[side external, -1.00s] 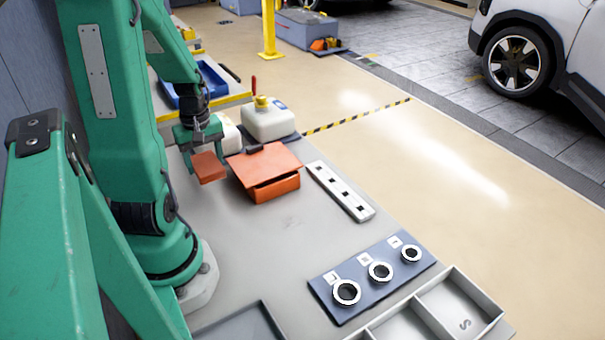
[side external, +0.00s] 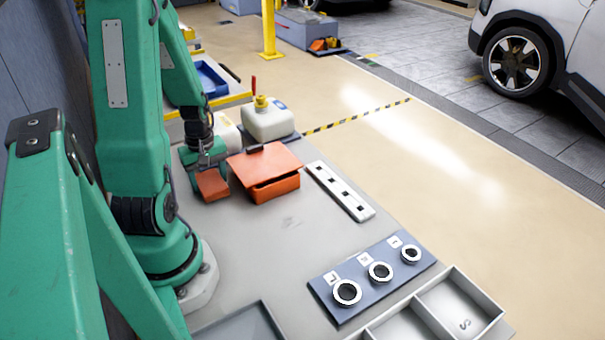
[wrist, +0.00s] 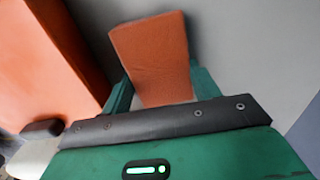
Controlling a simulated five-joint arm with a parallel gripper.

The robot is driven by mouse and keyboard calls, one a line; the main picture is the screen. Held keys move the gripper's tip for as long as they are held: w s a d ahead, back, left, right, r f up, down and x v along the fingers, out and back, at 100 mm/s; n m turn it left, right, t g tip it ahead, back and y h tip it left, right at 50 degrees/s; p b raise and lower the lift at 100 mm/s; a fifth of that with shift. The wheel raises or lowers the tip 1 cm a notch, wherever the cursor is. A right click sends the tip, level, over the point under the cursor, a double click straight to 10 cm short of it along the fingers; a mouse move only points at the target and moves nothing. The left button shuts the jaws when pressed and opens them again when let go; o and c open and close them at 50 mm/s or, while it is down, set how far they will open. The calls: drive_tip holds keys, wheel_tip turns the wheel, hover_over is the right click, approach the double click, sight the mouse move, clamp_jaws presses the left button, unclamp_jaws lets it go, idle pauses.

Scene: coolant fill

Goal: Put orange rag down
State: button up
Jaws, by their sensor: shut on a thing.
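The orange rag (side external: 212,185) is a small folded block, held at the end of my gripper (side external: 207,172) just left of the orange box. In the side view it is low, close to the grey bench top; I cannot tell whether it touches. In the wrist view the rag (wrist: 152,58) sticks out between the green fingers of my gripper (wrist: 155,92), which are shut on it. The fingertips are partly hidden behind the rag and the dark gripper edge.
An orange box with a lid (side external: 264,160) stands close right of the rag. White jugs (side external: 267,120) stand behind. A white slotted strip (side external: 340,190), a blue plate with three rings (side external: 372,275) and a grey divided tray (side external: 462,298) lie to the right. The bench middle (side external: 270,235) is bare.

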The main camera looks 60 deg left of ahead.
sight(209, 179)
drive_tip(key=shift+f, duration=0.55)
drive_tip(key=shift+f, duration=0.25)
drive_tip(key=o, duration=1)
drive_tip(key=shift+r, duration=6.65)
